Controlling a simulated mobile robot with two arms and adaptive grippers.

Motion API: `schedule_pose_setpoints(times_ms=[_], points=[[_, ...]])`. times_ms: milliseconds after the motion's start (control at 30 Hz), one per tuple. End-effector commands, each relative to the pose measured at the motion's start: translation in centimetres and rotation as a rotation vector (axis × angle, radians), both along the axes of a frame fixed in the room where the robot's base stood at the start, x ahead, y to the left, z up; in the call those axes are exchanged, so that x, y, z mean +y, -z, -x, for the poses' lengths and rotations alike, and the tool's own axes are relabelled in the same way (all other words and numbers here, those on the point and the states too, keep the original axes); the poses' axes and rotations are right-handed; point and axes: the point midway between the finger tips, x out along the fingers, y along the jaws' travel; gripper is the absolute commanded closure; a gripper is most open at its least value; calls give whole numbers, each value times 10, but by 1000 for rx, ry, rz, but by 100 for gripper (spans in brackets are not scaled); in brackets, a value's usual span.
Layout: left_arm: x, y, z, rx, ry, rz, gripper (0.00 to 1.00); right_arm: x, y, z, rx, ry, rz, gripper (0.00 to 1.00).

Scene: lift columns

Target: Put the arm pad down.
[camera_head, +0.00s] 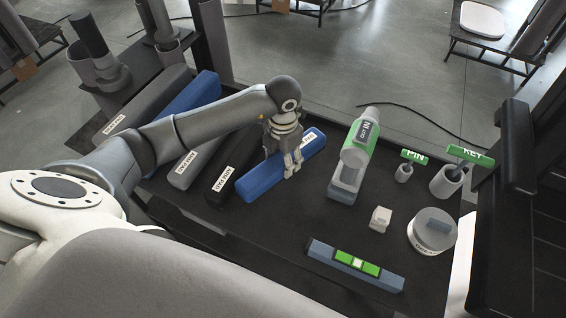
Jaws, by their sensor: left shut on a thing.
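A long blue arm pad (262,182) with a white label at its far end lies at a slant over the dark table, and I cannot tell whether it touches the tabletop. My left gripper (290,171) comes down from above and is shut on this blue pad near its middle, hiding part of its side and label. Several other pads lie to the left: a black one labelled ARM PAD (226,183), a grey one (190,163), a blue one (193,97) and a dark grey one (150,102). My right gripper is out of view.
Right of the held pad stand a green and grey tool (359,150), a PIN holder (404,172), a KEY holder (447,182), a small white block (380,218) and a round grey can (432,232). A level with a green middle (355,265) lies at the front.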

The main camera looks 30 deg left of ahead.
Motion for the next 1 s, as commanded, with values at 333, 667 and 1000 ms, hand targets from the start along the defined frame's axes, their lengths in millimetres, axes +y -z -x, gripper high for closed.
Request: schedule_pose_setpoints(times_ms=[333, 667, 1000], points=[[0, 29, 0, -2, 0, 1, 75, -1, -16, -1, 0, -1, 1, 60], [0, 32, 1, 0, 0, 0, 39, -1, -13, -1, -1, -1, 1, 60], [0, 32, 1, 1, 0, 0, 25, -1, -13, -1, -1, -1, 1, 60]])
